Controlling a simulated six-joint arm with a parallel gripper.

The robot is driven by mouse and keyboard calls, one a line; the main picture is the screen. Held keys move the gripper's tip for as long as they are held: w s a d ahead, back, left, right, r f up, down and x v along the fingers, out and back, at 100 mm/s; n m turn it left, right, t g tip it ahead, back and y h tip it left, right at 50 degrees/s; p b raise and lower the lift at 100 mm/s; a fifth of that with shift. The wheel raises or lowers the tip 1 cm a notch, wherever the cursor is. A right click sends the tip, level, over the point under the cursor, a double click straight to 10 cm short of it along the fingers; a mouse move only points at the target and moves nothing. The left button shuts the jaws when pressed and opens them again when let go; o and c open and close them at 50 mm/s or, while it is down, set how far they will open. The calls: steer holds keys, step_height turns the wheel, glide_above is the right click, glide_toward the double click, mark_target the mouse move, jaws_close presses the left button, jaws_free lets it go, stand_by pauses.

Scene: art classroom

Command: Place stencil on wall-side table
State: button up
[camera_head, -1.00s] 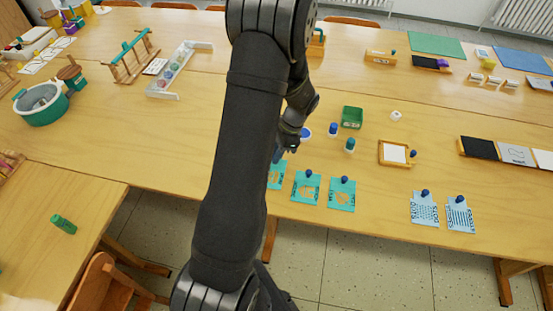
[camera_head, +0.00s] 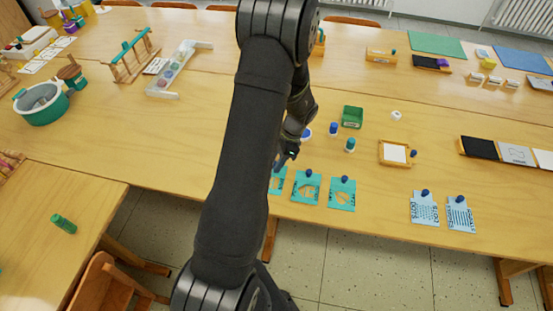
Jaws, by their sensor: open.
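Three teal stencil cards with blue knobs lie in a row near the front edge of the big table: a left one (camera_head: 277,184), a middle one (camera_head: 305,190) and a right one (camera_head: 342,196). Two light-blue cards with blue knobs (camera_head: 424,210) (camera_head: 460,217) lie farther right. My gripper (camera_head: 283,162) is open, at the far end of the left teal card, and appears empty. My arm hides part of that card, and its knob is not visible. I cannot tell whether the fingers touch it. Which table is the wall-side one is unclear.
A green box (camera_head: 352,116), small bottles (camera_head: 349,145) and a wooden frame (camera_head: 396,153) stand beyond the cards. A lower-left table (camera_head: 85,200) holds a green block (camera_head: 64,224) and has bare wood. A teal pot (camera_head: 42,104) stands far left.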

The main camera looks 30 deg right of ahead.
steer(key=v, duration=1.2)
steer(key=shift+r, duration=0.1)
steer(key=x, duration=1.2)
steer(key=shift+r, duration=1.65)
